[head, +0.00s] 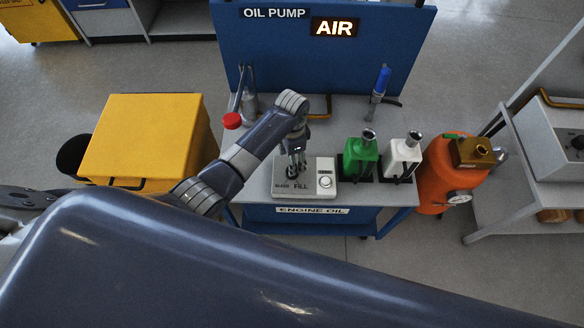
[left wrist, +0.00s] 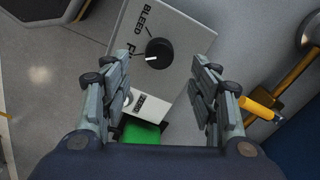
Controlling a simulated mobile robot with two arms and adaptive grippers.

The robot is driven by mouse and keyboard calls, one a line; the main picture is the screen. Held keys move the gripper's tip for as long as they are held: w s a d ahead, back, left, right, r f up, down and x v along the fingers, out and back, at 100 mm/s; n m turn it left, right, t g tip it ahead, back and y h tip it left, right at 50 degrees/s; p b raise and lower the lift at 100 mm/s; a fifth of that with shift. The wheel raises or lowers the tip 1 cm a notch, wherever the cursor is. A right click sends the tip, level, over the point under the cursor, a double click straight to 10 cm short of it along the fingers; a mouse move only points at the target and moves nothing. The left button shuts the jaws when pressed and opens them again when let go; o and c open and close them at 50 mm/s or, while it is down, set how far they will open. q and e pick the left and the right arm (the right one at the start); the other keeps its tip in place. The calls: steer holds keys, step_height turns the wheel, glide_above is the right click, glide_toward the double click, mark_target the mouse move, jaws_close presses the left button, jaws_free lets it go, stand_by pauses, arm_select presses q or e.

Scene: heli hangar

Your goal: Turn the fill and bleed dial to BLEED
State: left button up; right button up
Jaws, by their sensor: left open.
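The fill and bleed dial is a round black knob (left wrist: 160,53) with a white pointer mark, on a light grey control box (left wrist: 185,35). In the left wrist view the pointer faces the partly hidden FILL label; the BLEED label (left wrist: 146,18) is above it. The box (head: 276,184) stands on the engine oil cart's top in the head view, where the gripper mostly hides the dial. My left gripper (head: 296,168) points down over the dial. In the wrist view its fingers (left wrist: 160,62) are open, one on each side of the knob, with visible gaps. My right gripper is not in view.
A white round knob (head: 325,181) sits on the box's right part. Green (head: 361,155) and white (head: 401,156) oil containers stand right of it. A blue OIL PUMP board (head: 360,65) with a lit AIR sign (head: 334,28) rises behind. A yellow box (head: 143,135) is left; an orange tank (head: 452,185) is right.

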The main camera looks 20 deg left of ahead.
arm_select(q)
step_height(320, 180, down, 7)
steer(key=shift+f+b, duration=0.1)
steer(key=shift+b, duration=0.35)
steer(key=c, duration=1.1)
